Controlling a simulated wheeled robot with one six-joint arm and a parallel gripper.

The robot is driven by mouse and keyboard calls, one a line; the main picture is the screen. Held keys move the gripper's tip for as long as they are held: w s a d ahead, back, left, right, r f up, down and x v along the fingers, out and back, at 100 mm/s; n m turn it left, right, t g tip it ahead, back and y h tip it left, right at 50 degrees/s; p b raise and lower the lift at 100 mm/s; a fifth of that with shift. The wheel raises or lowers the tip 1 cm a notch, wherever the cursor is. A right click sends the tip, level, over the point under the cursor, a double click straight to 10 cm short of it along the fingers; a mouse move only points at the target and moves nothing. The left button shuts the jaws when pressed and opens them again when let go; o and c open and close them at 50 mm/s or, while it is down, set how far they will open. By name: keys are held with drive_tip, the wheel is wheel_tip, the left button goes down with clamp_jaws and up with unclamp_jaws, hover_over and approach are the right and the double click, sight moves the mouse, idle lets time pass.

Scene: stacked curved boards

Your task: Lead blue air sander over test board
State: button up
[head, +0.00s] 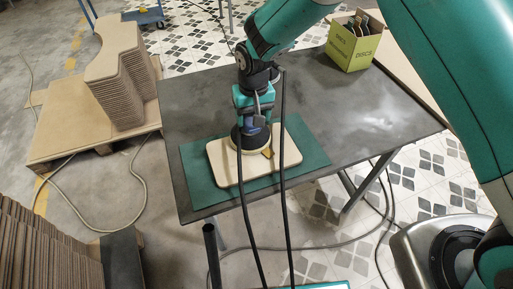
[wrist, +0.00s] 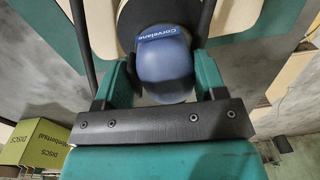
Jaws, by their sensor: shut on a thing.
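The blue air sander (wrist: 165,62) sits between the two fingers of my gripper (wrist: 160,85) in the wrist view, and the gripper is shut on it. In the head view the sander (head: 254,126) is mostly hidden by my gripper (head: 254,108). Its round pad is down at the upper middle of the pale test board (head: 226,168); whether it touches cannot be told. The board has rounded corners and lies flat on a green mat (head: 312,150). A small yellow mark (head: 268,153) shows on the board beside the pad.
The mat lies on a dark grey table (head: 370,118) with free room to the right. A yellow-green discs box (head: 352,45) stands at the back right. Dark hoses hang in front of the board. Stacked curved boards (head: 120,75) stand on a pallet at left.

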drive_tip(key=shift+r, duration=0.2)
drive_tip(key=shift+r+p, duration=0.5)
drive_tip(key=shift+r, duration=0.15)
idle(0.3)
drive_tip(key=shift+r+p, duration=2)
drive_tip(key=shift+r, duration=1.05)
drive_tip(key=shift+w, duration=0.1)
